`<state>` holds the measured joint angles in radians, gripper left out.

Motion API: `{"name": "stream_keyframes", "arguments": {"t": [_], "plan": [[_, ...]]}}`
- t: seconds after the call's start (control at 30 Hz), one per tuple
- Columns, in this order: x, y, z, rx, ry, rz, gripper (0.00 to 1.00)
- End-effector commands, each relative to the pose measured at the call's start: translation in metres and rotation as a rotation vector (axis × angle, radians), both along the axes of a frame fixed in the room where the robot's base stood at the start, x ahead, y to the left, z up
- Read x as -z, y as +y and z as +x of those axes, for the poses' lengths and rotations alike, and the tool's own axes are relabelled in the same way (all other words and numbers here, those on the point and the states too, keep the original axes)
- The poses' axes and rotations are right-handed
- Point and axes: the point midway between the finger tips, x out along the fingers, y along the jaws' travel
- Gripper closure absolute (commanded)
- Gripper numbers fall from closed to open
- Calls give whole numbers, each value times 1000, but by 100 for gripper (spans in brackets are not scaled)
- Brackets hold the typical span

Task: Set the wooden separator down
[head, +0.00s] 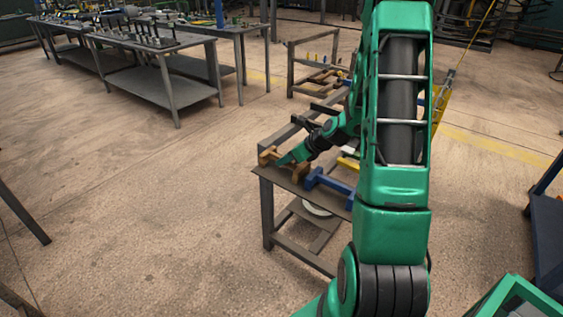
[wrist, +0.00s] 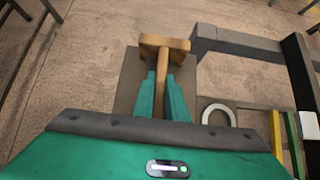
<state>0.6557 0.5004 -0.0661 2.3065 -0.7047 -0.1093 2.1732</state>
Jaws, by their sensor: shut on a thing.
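The wooden separator (wrist: 162,47) is a light brown piece with a wide end and a narrow shaft. In the wrist view its shaft lies between the two green fingers of my gripper (wrist: 162,92), which are shut on it. In the head view the separator (head: 268,156) shows at the left end of the dark metal rack (head: 283,181), at my gripper (head: 289,160). It is over or on the rack's corner plate; I cannot tell whether it touches. Part of it is hidden by my gripper.
A blue piece (head: 329,184) lies on the rack just right of my gripper. A pale ring-shaped thing (wrist: 218,114) is low inside the rack frame. Long work tables (head: 150,45) stand at the back left. Open floor lies left of the rack.

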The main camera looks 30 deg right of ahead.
Motion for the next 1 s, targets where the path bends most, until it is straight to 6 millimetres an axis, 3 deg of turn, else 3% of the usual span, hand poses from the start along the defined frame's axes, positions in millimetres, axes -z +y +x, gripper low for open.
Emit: {"name": "stream_keyframes", "arguments": {"t": [0.33,0.37,0.43,0.77,1.0], "plan": [[4,0,0,-1,-1,0,100],[4,0,0,-1,-1,0,85],[4,0,0,-1,-1,-1,69],[3,1,1,-2,-1,0,69],[-18,-6,-16,0,-4,-3,69]]}}
